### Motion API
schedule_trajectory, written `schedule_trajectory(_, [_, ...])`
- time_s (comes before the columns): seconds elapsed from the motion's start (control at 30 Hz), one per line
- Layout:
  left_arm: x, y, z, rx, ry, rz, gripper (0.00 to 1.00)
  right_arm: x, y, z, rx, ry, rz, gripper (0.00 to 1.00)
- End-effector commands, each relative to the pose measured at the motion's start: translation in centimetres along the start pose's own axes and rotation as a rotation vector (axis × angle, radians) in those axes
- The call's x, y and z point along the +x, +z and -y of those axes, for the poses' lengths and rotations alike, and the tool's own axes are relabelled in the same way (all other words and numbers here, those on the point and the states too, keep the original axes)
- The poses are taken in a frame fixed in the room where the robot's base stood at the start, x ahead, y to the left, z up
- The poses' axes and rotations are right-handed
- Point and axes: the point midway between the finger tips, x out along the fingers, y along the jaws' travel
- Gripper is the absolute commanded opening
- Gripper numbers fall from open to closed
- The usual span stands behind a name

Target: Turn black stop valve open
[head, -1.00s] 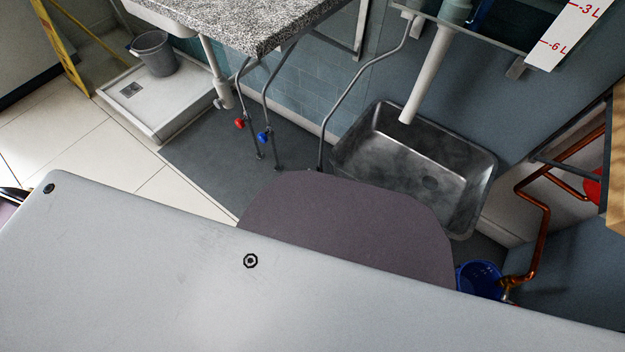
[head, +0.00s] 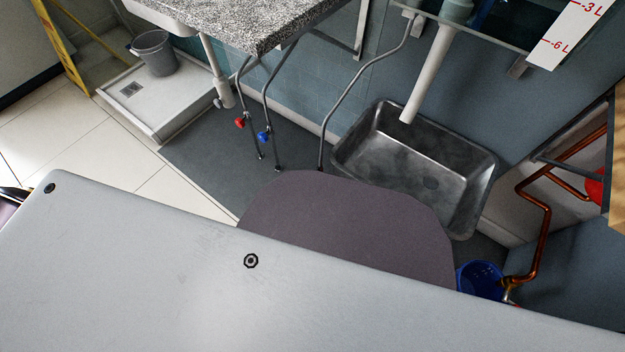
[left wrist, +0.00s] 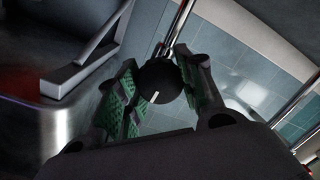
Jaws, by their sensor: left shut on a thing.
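In the left wrist view, the black stop valve's round knob (left wrist: 158,84) shows a white mark pointing down and slightly left. It sits on a vertical metal pipe (left wrist: 178,32). My left gripper (left wrist: 160,92) has its green-padded fingers on either side of the knob and is shut on it. In the head view, neither the black knob nor the left gripper shows; my own large grey body panel covers the lower half. My right gripper is in neither view.
In the head view, a red valve (head: 240,122) and a blue valve (head: 264,137) sit on pipes below a granite counter (head: 240,25). A steel basin (head: 420,165) lies to their right. A blue bucket (head: 481,281) stands near copper piping (head: 545,235). A grey bucket (head: 154,53) stands in a white tray (head: 150,105).

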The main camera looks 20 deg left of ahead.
Motion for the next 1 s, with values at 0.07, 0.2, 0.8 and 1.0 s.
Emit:
schedule_trajectory(0.07, [-0.08, 0.00, 0.15, -0.011, -0.001, 0.002, 0.13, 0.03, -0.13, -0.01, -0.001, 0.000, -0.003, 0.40])
schedule_trajectory(0.2, [-0.08, -0.01, 0.16, -0.024, 0.000, 0.003, 0.13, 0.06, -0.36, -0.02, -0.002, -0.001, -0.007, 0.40])
schedule_trajectory(0.8, [-0.04, -0.02, 0.10, -0.024, 0.000, 0.002, 0.60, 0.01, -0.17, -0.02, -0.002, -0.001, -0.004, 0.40])
schedule_trajectory(1.0, [-0.02, -0.02, 0.06, -0.024, 0.001, 0.002, 0.60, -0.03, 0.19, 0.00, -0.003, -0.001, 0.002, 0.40])
